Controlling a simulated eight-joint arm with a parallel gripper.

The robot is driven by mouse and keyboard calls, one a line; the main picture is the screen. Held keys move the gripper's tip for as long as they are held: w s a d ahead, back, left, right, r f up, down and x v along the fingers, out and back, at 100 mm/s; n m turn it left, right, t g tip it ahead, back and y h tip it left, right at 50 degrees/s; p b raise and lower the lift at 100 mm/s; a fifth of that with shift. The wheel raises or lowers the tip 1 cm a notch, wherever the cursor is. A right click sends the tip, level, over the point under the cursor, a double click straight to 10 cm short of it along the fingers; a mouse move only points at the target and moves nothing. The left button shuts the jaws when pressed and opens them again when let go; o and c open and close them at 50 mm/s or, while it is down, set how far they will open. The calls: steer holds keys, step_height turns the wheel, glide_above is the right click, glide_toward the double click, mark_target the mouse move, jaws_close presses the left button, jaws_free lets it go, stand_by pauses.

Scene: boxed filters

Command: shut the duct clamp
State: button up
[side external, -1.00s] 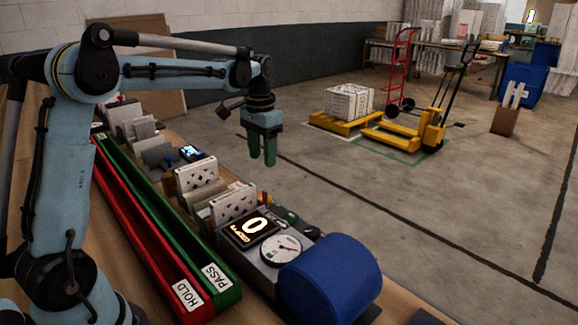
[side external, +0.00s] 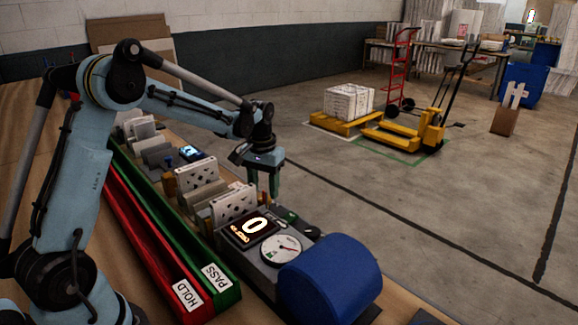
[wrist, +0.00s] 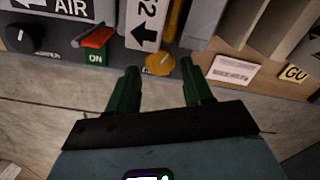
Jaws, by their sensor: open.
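My gripper (side external: 265,186) is open and hangs low by the right-hand edge of the test bench, beside the boxed filters. In the wrist view my open gripper (wrist: 158,76) points at the bench front. A yellow round knob (wrist: 160,64), with a yellow bar above it, shows just beyond the gap between the fingertips; I cannot tell whether they touch it. An orange-red lever (wrist: 96,38) above a green ON label sits to its left. I cannot tell for sure which of these is the duct clamp.
A black knob (wrist: 20,38) is at the far left by the AIR label. White boxed filters (side external: 234,202) stand beside the lit display (side external: 250,228), the dial gauge (side external: 281,250) and a blue cylinder (side external: 330,281). Red and green troughs (side external: 222,278) run along the other side.

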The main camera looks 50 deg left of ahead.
steer(key=shift+f, duration=1.25)
steer(key=shift+c, duration=0.4)
steer(key=c, duration=0.7)
steer(key=shift+m, duration=0.3)
steer(key=m, duration=0.3)
steer(key=shift+m, duration=2.6)
steer(key=shift+r, duration=0.1)
